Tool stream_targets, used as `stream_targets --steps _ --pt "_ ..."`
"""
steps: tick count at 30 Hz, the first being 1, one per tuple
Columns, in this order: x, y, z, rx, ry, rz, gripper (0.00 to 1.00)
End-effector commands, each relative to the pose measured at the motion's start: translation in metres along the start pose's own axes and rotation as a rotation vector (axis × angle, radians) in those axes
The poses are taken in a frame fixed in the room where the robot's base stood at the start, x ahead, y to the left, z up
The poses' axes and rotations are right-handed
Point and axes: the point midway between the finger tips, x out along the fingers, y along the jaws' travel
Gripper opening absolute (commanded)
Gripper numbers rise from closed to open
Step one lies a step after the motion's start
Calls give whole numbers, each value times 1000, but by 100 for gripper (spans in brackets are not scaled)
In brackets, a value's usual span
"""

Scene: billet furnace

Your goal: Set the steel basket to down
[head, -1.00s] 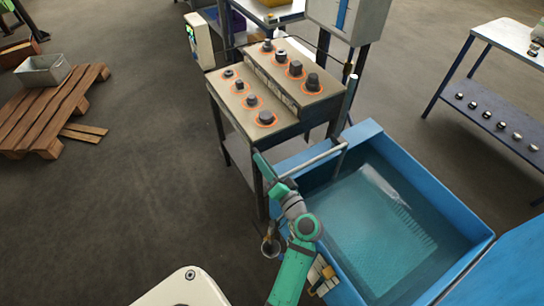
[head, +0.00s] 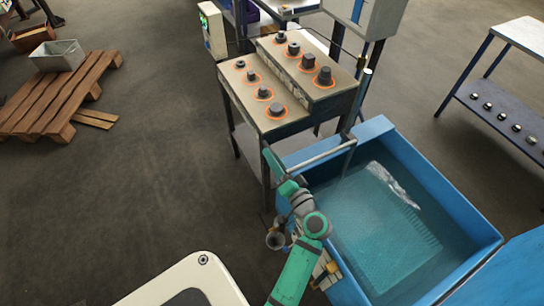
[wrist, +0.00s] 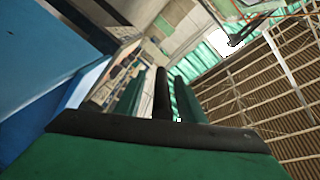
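The steel basket (head: 385,235) shows as a pale ribbed shape under the water in the blue tank (head: 474,238). A grey bar (head: 322,154) runs across the tank's far left corner; I cannot tell whether it joins the basket. My gripper (head: 270,160) is at the end of the teal arm, by the left end of this bar and in front of the control desk. In the wrist view, the two teal fingers (wrist: 160,98) stand apart with a dark upright bar (wrist: 161,92) showing between them. I cannot tell whether they touch it.
The control desk (head: 262,115), with several dark parts in orange rings, stands behind the tank. A wooden pallet (head: 55,100) with a grey bin (head: 58,56) is at the left. A table (head: 520,45) with several metal pieces on its shelf is at the right.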

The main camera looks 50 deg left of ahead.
Motion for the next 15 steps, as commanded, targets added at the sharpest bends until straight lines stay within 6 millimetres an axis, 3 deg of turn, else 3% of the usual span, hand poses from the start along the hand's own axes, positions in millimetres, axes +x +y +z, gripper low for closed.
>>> stream_targets --steps 9,15 --pt "-59 1 0 1 2 3 36" --pt "-86 1 0 0 0 3 36"
